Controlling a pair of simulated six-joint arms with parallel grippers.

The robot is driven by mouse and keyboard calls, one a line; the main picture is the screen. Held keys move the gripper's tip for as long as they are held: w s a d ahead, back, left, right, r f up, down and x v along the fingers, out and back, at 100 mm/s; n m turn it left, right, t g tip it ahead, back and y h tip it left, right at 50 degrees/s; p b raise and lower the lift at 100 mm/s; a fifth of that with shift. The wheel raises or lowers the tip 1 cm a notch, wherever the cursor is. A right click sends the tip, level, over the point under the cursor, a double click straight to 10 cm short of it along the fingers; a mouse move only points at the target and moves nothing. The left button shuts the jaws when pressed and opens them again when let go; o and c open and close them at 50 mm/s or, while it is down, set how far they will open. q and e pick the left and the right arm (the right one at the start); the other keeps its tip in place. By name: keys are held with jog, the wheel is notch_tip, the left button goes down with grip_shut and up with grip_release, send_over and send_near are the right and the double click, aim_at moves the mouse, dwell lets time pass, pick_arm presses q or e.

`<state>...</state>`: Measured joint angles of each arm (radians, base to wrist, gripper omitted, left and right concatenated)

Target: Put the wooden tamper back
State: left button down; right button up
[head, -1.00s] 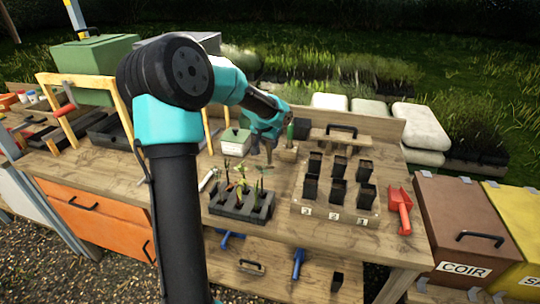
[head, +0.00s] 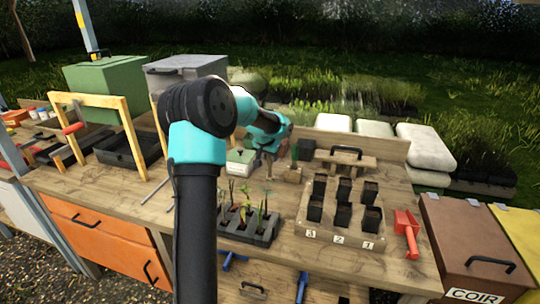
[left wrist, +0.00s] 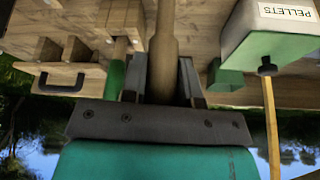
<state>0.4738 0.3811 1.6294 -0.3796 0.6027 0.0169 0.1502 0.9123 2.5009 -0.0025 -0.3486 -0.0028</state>
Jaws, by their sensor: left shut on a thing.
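The wooden tamper (left wrist: 163,52) shows in the left wrist view as a round pale-brown rod. It stands between the two fingers of my left gripper (left wrist: 163,85), which is shut on it. In the head view my left gripper (head: 268,152) is over the back of the bench, beside the green-lidded pellets box. A small wooden block (head: 292,174) with a green-handled tool is just right of the gripper. My right gripper is not in view.
The pellets box (head: 240,161) is close on the left. A wooden board with a black handle (head: 345,160) lies to the right. Black pots stand on a numbered tray (head: 325,238); seedlings fill a dark tray (head: 238,230) in front. A red scoop (head: 407,232) lies at the right.

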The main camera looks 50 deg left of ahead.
pick_arm(q)
jog(key=w+a, duration=0.6)
jog(key=a, duration=0.1)
jog(key=shift+f, duration=0.45)
jog(key=shift+f, duration=1.75)
jog(key=shift+f, duration=0.1)
jog(key=c, duration=0.9)
grip_release()
jog(key=shift+o, duration=0.2)
jog(key=v, duration=1.2)
